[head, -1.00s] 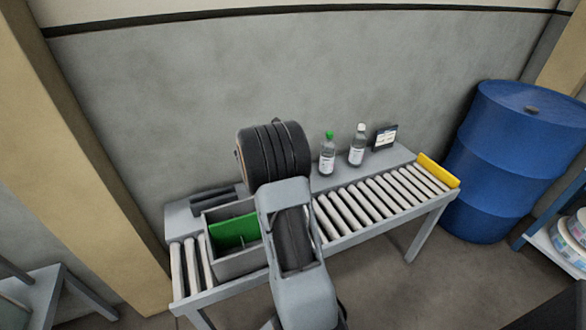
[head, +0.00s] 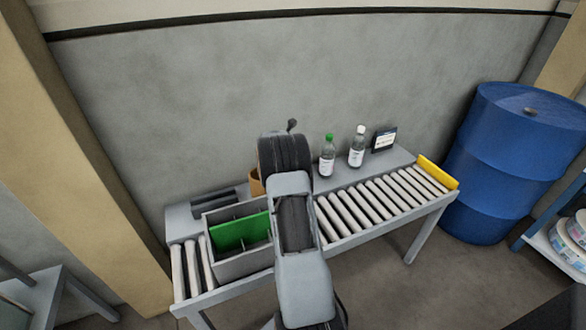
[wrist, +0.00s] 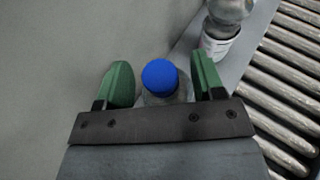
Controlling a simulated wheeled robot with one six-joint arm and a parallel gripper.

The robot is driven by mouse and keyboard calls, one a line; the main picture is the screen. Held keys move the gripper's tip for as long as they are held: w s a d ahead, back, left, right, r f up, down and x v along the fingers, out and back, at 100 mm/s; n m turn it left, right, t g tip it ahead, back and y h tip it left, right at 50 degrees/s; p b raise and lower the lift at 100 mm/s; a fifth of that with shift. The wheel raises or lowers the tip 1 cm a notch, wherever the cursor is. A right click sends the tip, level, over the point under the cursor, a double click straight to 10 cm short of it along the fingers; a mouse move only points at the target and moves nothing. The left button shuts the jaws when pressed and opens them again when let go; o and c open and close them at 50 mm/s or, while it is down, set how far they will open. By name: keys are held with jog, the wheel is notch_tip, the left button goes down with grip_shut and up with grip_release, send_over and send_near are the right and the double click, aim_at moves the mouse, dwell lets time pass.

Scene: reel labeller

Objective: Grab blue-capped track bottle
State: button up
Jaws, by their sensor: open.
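The blue-capped bottle (wrist: 160,78) is in the wrist view, its round blue cap between the two green fingers of my gripper (wrist: 159,60). The fingers stand apart, with a gap on each side of the cap. The bottle's clear body is mostly hidden by the gripper's dark crossbar. In the head view, my arm hides this bottle and the fingers. A green-capped bottle (head: 327,157) and a white-capped bottle (head: 357,147) stand on the ledge to the right of my arm. A clear labelled bottle (wrist: 222,28) shows at the wrist view's upper right.
The roller conveyor (head: 372,203) runs along the ledge's front. A grey divided box (head: 238,267) with a green panel sits on its left part. A brown object (head: 257,182) is partly behind my arm. A small sign (head: 384,139) stands right of the bottles; a wall is behind.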

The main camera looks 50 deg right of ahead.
jog(key=shift+d, duration=0.1)
jog(key=c, duration=1.1)
grip_shut()
